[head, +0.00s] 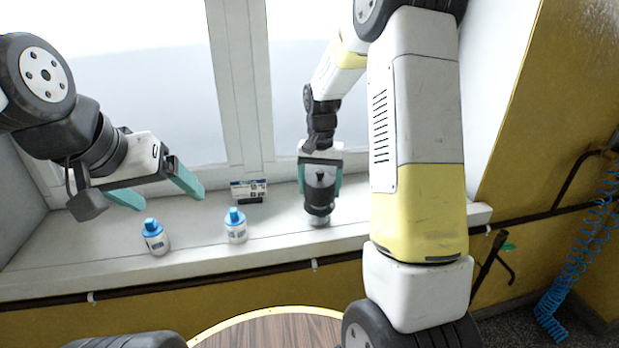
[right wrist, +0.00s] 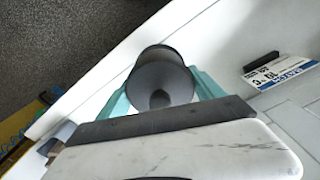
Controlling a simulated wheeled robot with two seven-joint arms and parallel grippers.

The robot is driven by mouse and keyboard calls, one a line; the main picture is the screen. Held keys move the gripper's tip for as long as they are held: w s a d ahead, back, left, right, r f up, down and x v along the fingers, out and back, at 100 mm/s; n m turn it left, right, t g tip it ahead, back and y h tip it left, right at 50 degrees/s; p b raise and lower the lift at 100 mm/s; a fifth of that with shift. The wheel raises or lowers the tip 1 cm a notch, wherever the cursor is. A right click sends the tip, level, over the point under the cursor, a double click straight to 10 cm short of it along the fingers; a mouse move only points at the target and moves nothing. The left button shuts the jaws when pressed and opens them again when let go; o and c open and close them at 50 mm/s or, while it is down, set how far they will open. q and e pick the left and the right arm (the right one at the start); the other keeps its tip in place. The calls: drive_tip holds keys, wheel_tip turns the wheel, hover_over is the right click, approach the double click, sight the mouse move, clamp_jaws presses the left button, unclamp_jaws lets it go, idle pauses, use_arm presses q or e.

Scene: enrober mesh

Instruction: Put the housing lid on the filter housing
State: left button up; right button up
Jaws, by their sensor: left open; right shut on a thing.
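The dark grey housing lid (head: 320,192), with a round knob on top, is between the teal fingers of my right gripper (head: 320,183), which is shut on it. In the right wrist view the lid (right wrist: 162,80) shows from above, knob towards the camera. Directly below it, the filter housing (head: 318,219) shows as a short metallic base on the windowsill. I cannot tell whether the lid is fully seated on it; the lid hides most of the housing. My left gripper (head: 163,190) is open and empty, above the sill at the left.
Two white bottles with blue caps, a left one (head: 155,238) and a right one (head: 236,226), stand on the windowsill (head: 100,262). A printed card (head: 248,190) stands at the window frame. A round wooden table (head: 275,332) is below; a blue coiled hose (head: 585,240) hangs far right.

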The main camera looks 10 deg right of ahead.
sight(320, 171)
drive_tip(key=shift+f, duration=0.15)
drive_tip(key=shift+f, duration=0.75)
drive_tip(key=shift+f, duration=0.15)
drive_tip(key=o, duration=1.4)
wheel_tip(320, 171, up, 7)
drive_tip(key=shift+r, duration=0.4)
